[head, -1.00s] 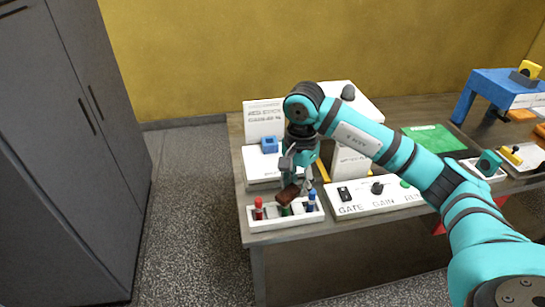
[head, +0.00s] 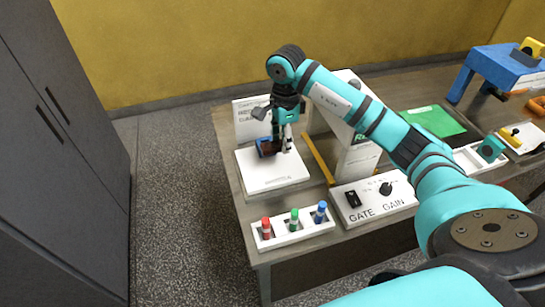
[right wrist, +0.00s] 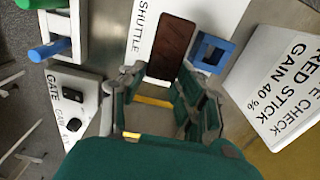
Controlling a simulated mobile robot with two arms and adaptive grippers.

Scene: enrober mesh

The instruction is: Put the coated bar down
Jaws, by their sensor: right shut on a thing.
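My right gripper (head: 281,145) is over the white plate (head: 285,183) at the table's left end, pointing down. It is shut on the dark brown coated bar (head: 269,147). In the right wrist view the bar (right wrist: 173,48) extends beyond my fingers (right wrist: 165,88), over the white plate marked SHUTTLE (right wrist: 150,18). A small blue square frame (right wrist: 211,50) is close beside the bar; in the head view the bar and gripper partly hide it. I cannot tell whether the bar touches the plate. My left gripper is not in view.
A white rack (head: 292,231) with red, green and blue sticks is at the front edge. Right of it is the GATE/GAIN panel (head: 374,201). An upright white card (right wrist: 282,85) stands behind the plate. A green mat (head: 433,121) and blue stand (head: 508,77) are farther right.

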